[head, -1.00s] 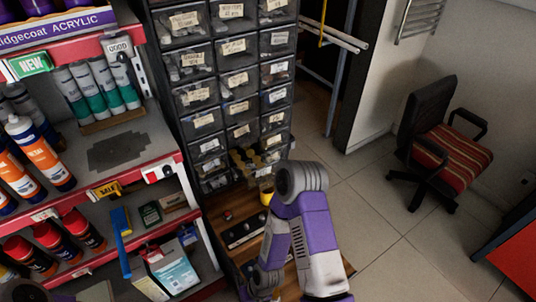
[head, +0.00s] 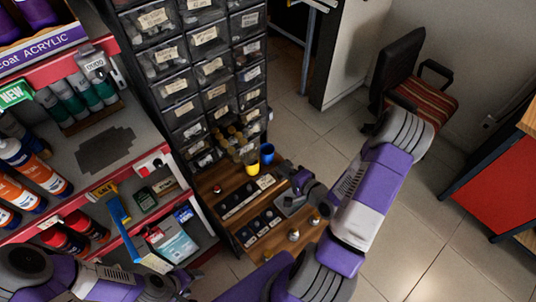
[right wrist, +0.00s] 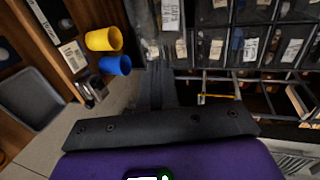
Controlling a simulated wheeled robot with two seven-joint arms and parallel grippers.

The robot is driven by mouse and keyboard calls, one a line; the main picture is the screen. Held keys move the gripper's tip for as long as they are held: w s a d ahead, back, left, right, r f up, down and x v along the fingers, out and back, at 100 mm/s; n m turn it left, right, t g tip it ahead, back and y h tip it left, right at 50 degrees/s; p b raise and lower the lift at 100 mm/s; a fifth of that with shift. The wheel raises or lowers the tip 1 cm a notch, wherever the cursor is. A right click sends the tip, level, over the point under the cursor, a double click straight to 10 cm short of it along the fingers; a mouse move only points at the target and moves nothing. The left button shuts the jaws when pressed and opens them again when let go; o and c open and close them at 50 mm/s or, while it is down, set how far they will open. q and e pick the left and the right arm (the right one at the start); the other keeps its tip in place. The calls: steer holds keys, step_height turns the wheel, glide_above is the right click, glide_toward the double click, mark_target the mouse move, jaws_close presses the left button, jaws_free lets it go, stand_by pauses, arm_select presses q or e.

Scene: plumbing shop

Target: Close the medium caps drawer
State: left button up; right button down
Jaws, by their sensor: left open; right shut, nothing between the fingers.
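The tall dark drawer cabinet (head: 172,58) stands at the centre left in the head view, with several labelled drawers. A low drawer (head: 240,148) sticks out, with yellowish fittings showing at it; its label is too small to read. My right gripper (head: 290,172) is shut and empty, to the right of that drawer and apart from it, beyond the cups. In the right wrist view its closed fingers (right wrist: 158,72) point toward the drawer fronts (right wrist: 240,45) and hide part of them. My left gripper (head: 184,279) is open at the bottom left, below the shelves.
A yellow cup (head: 251,160) and a blue cup (head: 267,153) stand on the wooden counter (head: 212,182) below the cabinet, near the open drawer. A red-edged shelf (head: 132,130) with bottles is on the left. A chair (head: 400,75) and open floor lie to the right.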

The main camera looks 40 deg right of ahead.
steer(key=b, duration=0.4)
glide_toward(254, 147)
steer(key=x, duration=0.6)
steer(key=shift+w+r, duration=0.1)
steer(key=shift+w, duration=0.1)
arm_select(q)
step_height(254, 147, down, 5)
steer(key=shift+r, duration=0.15)
